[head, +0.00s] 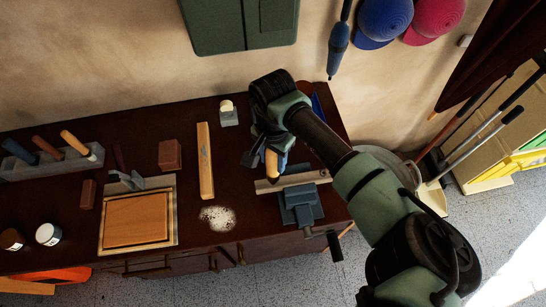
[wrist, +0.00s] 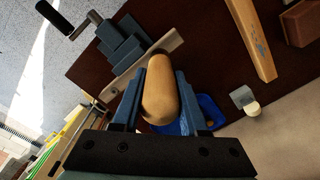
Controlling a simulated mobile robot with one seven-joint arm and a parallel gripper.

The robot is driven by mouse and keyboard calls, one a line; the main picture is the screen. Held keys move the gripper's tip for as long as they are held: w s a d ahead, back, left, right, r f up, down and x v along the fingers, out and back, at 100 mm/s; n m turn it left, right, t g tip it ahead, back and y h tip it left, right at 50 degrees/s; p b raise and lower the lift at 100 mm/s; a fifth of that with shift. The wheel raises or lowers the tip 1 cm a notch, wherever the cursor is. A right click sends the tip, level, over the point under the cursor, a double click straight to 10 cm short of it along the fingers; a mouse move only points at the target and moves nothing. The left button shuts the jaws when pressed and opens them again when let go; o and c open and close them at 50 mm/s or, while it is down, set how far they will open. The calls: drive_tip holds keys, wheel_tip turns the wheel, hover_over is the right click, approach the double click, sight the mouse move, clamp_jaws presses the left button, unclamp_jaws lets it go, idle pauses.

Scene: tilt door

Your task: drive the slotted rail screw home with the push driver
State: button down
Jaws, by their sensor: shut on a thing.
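My gripper (head: 266,158) is shut on the push driver, whose rounded wooden handle (wrist: 160,92) sits between the blue fingers in the wrist view. The handle (head: 271,165) also shows just below the gripper in the head view. It is over or beside the pale rail (head: 310,178), which is at the blue-grey vise (head: 300,203) by the bench's front edge. The rail (wrist: 165,50) and vise (wrist: 122,48) also show in the wrist view. The driver's tip and the slotted screw are hidden, so I cannot tell whether they touch.
A long wooden bar (head: 205,160) lies left of the gripper. A blue tray (wrist: 205,108) and a grey block with a pale knob (head: 229,114) are near. A white speckled patch (head: 217,218) and a framed board (head: 138,218) are further left on the dark bench (head: 240,190).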

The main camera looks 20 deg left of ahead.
drive_tip(key=shift+f, duration=0.2)
idle(0.3)
drive_tip(key=shift+r, duration=0.1)
drive_tip(key=shift+r+p, duration=1.95)
drive_tip(key=shift+r, duration=1.5)
